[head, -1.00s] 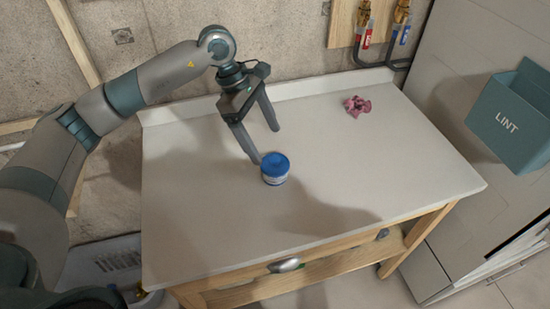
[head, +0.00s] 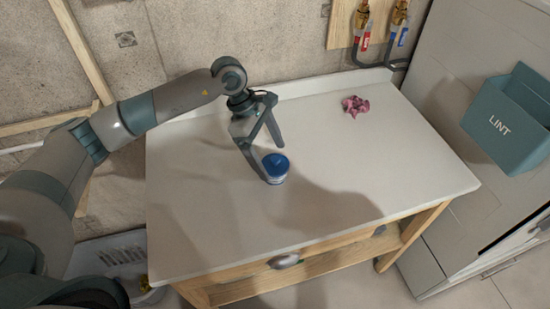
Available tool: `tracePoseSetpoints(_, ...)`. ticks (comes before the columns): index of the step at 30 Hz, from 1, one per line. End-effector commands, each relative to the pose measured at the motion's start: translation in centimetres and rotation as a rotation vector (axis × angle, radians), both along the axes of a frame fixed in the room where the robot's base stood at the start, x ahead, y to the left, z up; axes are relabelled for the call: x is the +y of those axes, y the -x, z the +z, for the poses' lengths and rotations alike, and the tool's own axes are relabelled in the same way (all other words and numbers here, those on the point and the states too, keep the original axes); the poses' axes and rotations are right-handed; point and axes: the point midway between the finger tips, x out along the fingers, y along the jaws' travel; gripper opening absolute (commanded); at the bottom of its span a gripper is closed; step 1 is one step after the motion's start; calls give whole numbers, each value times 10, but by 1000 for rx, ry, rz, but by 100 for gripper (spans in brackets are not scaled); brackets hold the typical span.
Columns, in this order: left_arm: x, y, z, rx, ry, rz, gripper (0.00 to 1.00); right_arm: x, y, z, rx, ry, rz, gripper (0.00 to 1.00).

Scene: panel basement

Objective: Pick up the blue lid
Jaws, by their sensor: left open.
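A small round jar (head: 276,179) with a blue lid (head: 275,163) on top stands upright on the white tabletop, near its middle. The jar body is pale and partly covered by a finger. My left gripper (head: 273,162) is open, reaching down from the back left. One finger is at the left side of the jar and lid, the other is behind them. I cannot tell whether either finger touches the lid. My right gripper is not in view.
The white tabletop (head: 330,215) is mostly clear. A crumpled pink cloth (head: 355,105) lies at the back right. A teal LINT bin (head: 505,125) is on the grey appliance at the right. Pipes with red and blue valves (head: 385,30) are on the back wall.

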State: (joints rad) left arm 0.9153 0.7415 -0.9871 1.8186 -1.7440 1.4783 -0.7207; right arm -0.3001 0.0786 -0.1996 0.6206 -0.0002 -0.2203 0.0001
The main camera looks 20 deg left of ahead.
Motion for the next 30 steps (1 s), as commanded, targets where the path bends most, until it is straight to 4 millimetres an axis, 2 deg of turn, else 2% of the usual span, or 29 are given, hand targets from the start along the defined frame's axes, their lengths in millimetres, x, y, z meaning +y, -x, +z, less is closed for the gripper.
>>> tracePoseSetpoints(5,-2,0,-7,-1,-1,0,83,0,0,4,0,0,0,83)
tracePoseSetpoints(17,-2,0,-7,-1,-1,0,83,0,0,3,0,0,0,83)
tracePoseSetpoints(21,-2,0,-7,-1,-1,0,52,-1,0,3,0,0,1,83)
tracePoseSetpoints(23,-2,0,-7,-1,-1,0,40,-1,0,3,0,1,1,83)
tracePoseSetpoints(30,-2,0,-7,-1,-1,0,37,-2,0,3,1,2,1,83)
